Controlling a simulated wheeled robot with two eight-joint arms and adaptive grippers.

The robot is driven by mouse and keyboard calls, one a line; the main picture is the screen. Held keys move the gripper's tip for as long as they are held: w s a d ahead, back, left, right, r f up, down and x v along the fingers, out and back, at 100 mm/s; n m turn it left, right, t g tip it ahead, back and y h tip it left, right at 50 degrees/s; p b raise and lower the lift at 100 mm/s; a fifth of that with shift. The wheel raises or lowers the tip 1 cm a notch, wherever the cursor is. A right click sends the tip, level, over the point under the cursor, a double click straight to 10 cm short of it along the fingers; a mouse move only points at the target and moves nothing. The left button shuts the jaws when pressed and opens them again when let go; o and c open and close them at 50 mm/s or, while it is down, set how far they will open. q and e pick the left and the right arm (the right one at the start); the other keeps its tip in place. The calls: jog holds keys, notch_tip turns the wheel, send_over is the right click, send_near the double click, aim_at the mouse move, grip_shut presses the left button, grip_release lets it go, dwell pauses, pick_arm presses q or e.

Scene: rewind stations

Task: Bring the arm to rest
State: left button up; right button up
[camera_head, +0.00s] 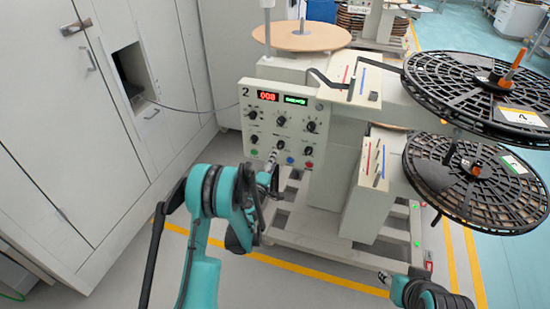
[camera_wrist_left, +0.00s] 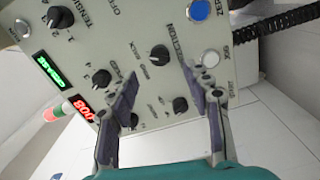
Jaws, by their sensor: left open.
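My left gripper (camera_head: 270,172) is in front of the lower part of a beige control panel (camera_head: 243,108) numbered 2. In the left wrist view my left gripper (camera_wrist_left: 162,76) is open, with nothing between its fingers. Black knobs show beyond them, one a DIRECTION knob (camera_wrist_left: 159,53) seen between the fingertips. I cannot tell how far the tips are from the panel. My left arm (camera_head: 208,225) is raised and bent in front of the machine.
Two black reels, an upper (camera_head: 475,92) and a lower (camera_head: 465,185), jut out at the right. Grey cabinets (camera_head: 60,140) stand at the left. A wooden disc (camera_head: 308,38) lies behind the panel. Yellow-lined floor (camera_head: 300,265) is open in front.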

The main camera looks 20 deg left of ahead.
pick_arm(q)
jog(key=shift+r, duration=0.1)
dwell(0.3)
jog(key=s+d+r+m+g+h, duration=0.45)
jog(key=s+d+r+m, duration=0.65)
jog(key=r, duration=0.4)
jog(key=s+a+f+m+g+y, duration=0.2)
jog(key=s+g, duration=0.1)
jog(key=s, duration=1.1)
jog(key=s+a+f+m+g+y, duration=0.2)
jog(key=s+f+g+y, duration=0.1)
jog(key=s, duration=1.2)
jog(key=shift+a+m, duration=0.4)
